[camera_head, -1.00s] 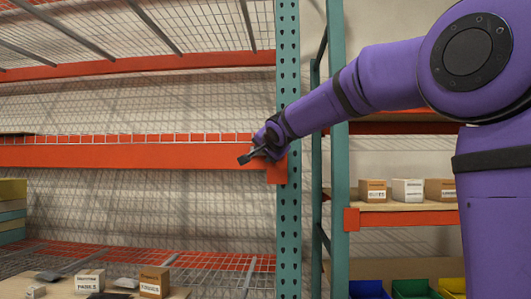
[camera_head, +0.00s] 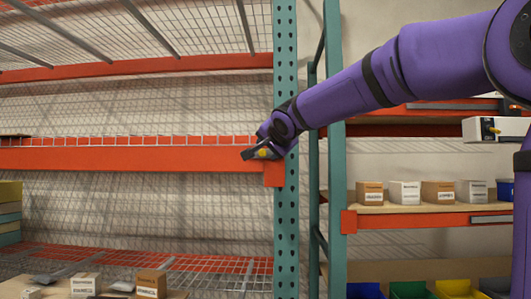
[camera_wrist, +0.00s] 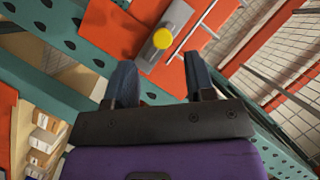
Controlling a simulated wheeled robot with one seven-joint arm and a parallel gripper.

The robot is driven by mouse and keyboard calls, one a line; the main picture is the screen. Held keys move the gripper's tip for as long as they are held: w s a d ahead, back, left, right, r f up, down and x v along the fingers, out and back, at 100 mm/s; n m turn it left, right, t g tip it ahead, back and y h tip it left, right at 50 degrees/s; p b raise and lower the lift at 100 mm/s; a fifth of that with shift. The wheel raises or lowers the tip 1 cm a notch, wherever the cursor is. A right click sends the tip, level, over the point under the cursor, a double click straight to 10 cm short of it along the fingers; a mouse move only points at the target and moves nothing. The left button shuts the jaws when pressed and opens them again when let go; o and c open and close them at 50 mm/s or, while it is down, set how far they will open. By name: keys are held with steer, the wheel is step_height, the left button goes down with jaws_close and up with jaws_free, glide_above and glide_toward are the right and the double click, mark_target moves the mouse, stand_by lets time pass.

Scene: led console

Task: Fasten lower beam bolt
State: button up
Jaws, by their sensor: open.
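The orange beam (camera_head: 130,158) runs level from the left to the teal upright post (camera_head: 286,215), with an orange end plate (camera_head: 274,174). A yellow round bolt head (camera_wrist: 162,40) sits on a grey strip (camera_wrist: 172,22) against orange metal in the wrist view. A yellow spot, likely the same bolt (camera_head: 263,153), shows beside my gripper (camera_head: 254,151) in the head view. In the wrist view my gripper (camera_wrist: 161,78) is open, its two dark fingers apart and empty. The bolt head lies beyond the fingertips, roughly in line with the gap; I cannot tell the exact distance.
Teal post metal (camera_wrist: 50,75) with holes crosses close beside the left finger in the wrist view. Wire mesh (camera_head: 130,110) lies behind the beam. Boxes (camera_head: 404,192) stand on a shelf at the right, and another box (camera_head: 150,283) is low at left.

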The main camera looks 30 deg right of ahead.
steer(key=v, duration=0.4)
steer(key=shift+s, duration=0.35)
steer(key=s+a+f+n+g+y, duration=0.1)
steer(key=s+f+n+g, duration=0.3)
steer(key=s+f, duration=1)
steer(key=s+a+f+n+g+y, duration=0.1)
steer(key=s+a+f+n+g, duration=0.2)
steer(key=s+f, duration=1.1)
steer(key=s+n+g, duration=0.2)
steer(key=s+n, duration=0.1)
steer(key=n, duration=0.1)
steer(key=shift+a+y, duration=0.2)
steer(key=shift+y, duration=0.1)
